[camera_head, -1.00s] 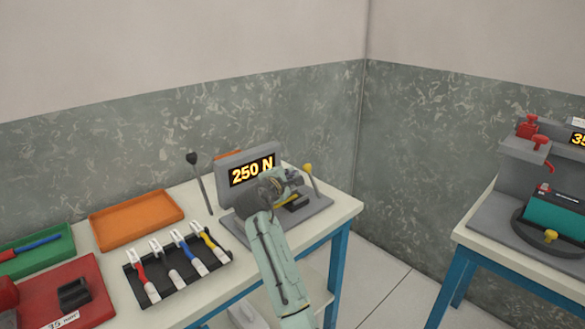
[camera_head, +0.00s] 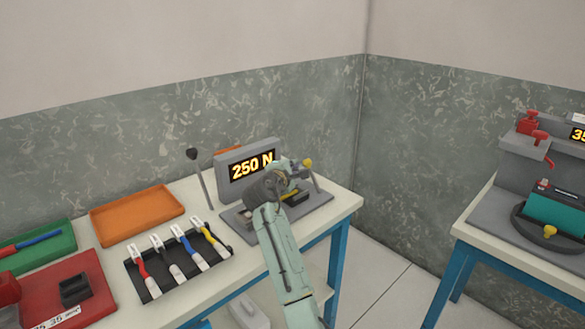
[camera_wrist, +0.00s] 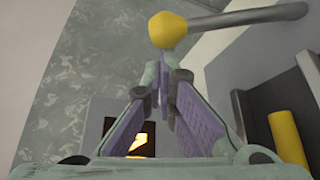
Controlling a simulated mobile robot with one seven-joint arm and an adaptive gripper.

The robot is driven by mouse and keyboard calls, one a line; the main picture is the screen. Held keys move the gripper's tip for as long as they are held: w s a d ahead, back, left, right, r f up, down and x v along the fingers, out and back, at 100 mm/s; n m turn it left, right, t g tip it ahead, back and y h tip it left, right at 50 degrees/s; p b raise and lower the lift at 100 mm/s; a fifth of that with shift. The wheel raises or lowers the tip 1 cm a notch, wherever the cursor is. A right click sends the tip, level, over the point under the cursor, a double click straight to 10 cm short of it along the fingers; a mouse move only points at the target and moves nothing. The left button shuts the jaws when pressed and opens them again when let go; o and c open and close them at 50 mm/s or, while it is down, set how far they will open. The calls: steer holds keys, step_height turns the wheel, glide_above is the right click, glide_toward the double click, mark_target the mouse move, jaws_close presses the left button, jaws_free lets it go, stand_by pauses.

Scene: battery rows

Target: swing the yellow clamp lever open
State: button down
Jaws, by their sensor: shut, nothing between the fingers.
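The clamp lever is a thin grey rod with a yellow knob (camera_head: 308,162), at the right end of the grey fixture (camera_head: 318,202) with the 250 N display. In the wrist view the yellow knob (camera_wrist: 167,30) is just beyond the fingertips, and its grey rod (camera_wrist: 250,17) runs off to the right. My gripper (camera_head: 299,171) is beside the knob, on its left in the head view. The purple-padded fingers of my gripper (camera_wrist: 165,85) are closed together and empty. Whether they touch the knob I cannot tell. My arm hides part of the fixture.
A display (camera_head: 252,167) reading 250 N stands behind my gripper. A black-knobbed lever (camera_head: 199,178) rises to its left. A yellow piece (camera_wrist: 287,138) sits in the fixture below my gripper.

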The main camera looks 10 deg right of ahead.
steer(key=shift+s+d+r+m+b, duration=0.15)
steer(key=shift+s+m+b, duration=0.05)
steer(key=shift+m+b, duration=0.1)
steer(key=shift+s+d+r+m+t+b, duration=0.35)
steer(key=shift+s+m+t+b, duration=0.3)
steer(key=shift+b, duration=0.5)
steer(key=s+d+r+m+t+h+b, duration=0.1)
steer(key=s+d+m+t+h+b, duration=0.2)
steer(key=s+d+m+b, duration=0.3)
steer(key=shift+s+r+m+b, duration=0.25)
steer(key=shift+s+m+b, duration=1.1)
steer(key=shift+b, duration=1.05)
steer(key=shift+s+d, duration=0.1)
steer(key=shift+s, duration=0.05)
steer(key=v, duration=1.2)
